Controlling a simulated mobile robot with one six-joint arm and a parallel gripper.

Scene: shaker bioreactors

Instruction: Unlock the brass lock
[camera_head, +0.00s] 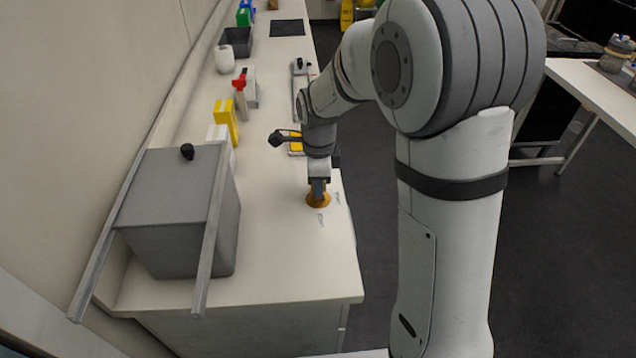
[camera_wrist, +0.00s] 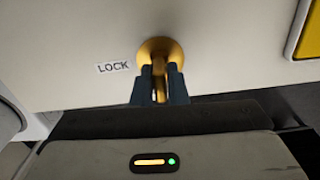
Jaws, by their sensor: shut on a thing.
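The brass lock (camera_wrist: 160,46) is a round, gold-coloured disc with a raised handle on the white bench surface. It also shows in the head view (camera_head: 318,200) near the bench's right edge. My gripper (camera_wrist: 160,92) is over it, with both dark fingers shut on the handle, which shows between them. In the head view my gripper (camera_head: 318,188) points down onto the lock and hides part of it. A label reading "LOCK" (camera_wrist: 113,67) lies left of the disc in the wrist view.
A grey lidded box (camera_head: 180,220) with rails stands at the bench's near left. Yellow boxes (camera_head: 227,121), a red-topped item (camera_head: 240,85) and a grey bin (camera_head: 238,42) line the wall. A yellow item (camera_head: 296,143) lies behind my gripper. The bench front (camera_head: 290,270) is clear.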

